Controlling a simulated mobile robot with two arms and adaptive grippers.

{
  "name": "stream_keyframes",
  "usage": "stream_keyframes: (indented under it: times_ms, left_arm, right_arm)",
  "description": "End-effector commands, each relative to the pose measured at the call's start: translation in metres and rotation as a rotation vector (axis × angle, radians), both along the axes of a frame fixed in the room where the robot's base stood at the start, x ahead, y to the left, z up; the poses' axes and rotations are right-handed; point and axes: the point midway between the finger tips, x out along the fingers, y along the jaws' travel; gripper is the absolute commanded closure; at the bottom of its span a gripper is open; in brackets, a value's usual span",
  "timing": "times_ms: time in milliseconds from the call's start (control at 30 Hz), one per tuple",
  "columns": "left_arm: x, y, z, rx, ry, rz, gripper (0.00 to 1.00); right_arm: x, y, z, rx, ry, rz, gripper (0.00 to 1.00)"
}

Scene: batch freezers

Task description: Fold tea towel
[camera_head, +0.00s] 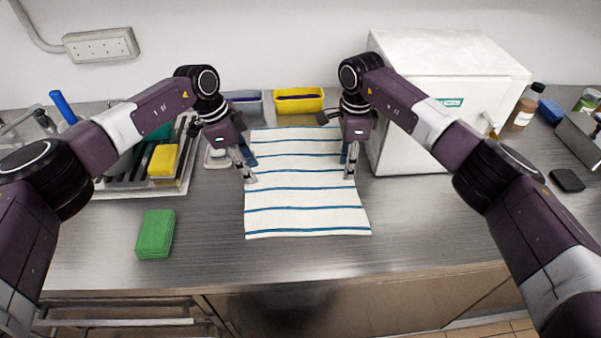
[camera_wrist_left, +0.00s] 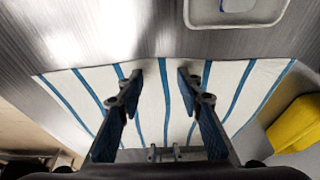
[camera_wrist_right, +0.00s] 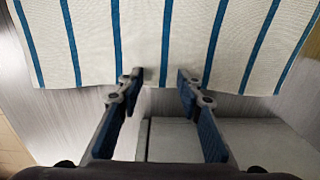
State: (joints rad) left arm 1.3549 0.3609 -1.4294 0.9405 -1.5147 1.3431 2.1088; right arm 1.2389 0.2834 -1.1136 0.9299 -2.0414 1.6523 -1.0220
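The tea towel (camera_head: 300,198), white with blue stripes, lies spread flat on the steel counter. My left gripper (camera_head: 248,178) points down at the towel's left edge. In the left wrist view its fingertips (camera_wrist_left: 158,76) are apart near the towel's edge (camera_wrist_left: 232,80), with no cloth seen pinched. My right gripper (camera_head: 349,174) points down at the towel's right edge. In the right wrist view its fingertips (camera_wrist_right: 159,77) are apart at the towel's edge (camera_wrist_right: 147,40). I cannot tell whether the tips touch the cloth.
A white box-shaped appliance (camera_head: 412,130) stands close right of the towel. A yellow bin (camera_head: 299,103) is behind it. A drying rack (camera_head: 125,186) with a yellow sponge (camera_head: 163,160) and a green block (camera_head: 155,234) are at left. The counter in front is clear.

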Motion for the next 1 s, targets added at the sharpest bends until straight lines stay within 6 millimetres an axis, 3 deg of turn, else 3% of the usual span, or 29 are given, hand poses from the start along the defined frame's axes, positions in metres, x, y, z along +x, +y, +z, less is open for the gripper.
stream_keyframes:
  times_ms: [633, 1000]
  left_arm:
    - [-0.0006, -0.0003, -0.0037, 0.001, 0.002, 0.0, 1.0]
    - [-0.0006, -0.0002, -0.0039, 0.002, 0.002, 0.0, 1.0]
  right_arm:
    - [-0.0007, -0.0002, -0.0046, -0.001, 0.002, 0.0, 1.0]
    - [-0.0007, -0.0003, -0.005, -0.001, 0.002, 0.0, 1.0]
